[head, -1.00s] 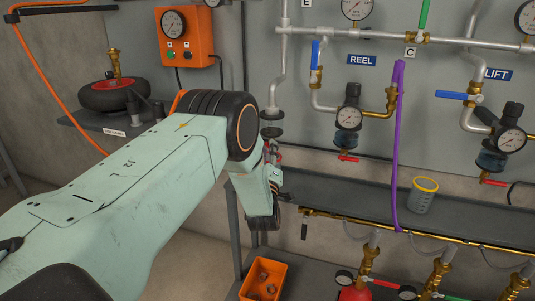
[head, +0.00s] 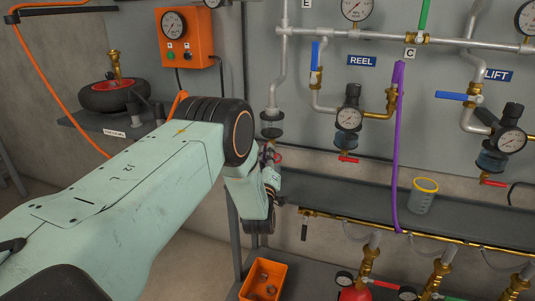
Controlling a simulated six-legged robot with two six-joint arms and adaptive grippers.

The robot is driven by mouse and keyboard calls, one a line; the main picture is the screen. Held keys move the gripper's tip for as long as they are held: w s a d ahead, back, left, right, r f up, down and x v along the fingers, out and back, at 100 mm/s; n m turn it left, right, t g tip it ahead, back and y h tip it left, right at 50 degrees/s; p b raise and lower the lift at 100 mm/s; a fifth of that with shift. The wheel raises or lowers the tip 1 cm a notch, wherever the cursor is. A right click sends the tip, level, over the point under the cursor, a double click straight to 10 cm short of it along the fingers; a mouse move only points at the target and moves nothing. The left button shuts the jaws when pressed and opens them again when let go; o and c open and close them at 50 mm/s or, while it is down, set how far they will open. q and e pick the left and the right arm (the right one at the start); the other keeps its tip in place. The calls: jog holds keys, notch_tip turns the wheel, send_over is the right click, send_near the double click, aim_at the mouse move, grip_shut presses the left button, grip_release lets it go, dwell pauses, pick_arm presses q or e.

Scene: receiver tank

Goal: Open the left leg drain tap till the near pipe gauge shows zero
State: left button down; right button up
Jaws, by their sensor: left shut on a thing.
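The left drop leg (head: 283,70) runs down the panel to a drain fitting (head: 272,124) with dark collars. A bit of red, seemingly the drain tap's handle, shows just below it among my fingers. My left gripper (head: 268,156) is shut on this tap, partly hidden behind my own wrist and forearm. How far the handle is turned cannot be made out. A round white gauge (head: 357,8) sits on the upper pipe, cut by the top edge; its reading is too small to tell. My right gripper is not in view.
The REEL regulator (head: 349,119) and LIFT regulator (head: 510,140) hang to the right, with red taps below. A purple hose (head: 397,150) hangs past a shelf (head: 360,190) holding a yellow-rimmed cup (head: 424,195). An orange bin (head: 266,280) stands below.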

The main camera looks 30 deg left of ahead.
pick_arm(q)
jog(key=m+h, duration=0.1)
jog(key=m, duration=0.1)
jog(key=m+t, duration=0.1)
jog(key=m, duration=0.1)
jog(key=shift+a+f+t+h, duration=0.1)
jog(key=shift+t+h, duration=0.2)
jog(key=shift+h, duration=0.1)
jog(key=c, duration=1.4)
grip_release()
jog(key=shift+c, duration=0.2)
jog(key=shift+s, duration=0.1)
jog(key=v, duration=1.1)
jog(key=shift+s+d, duration=0.2)
jog(key=shift+s, duration=0.15)
jog(key=shift+f, duration=0.1)
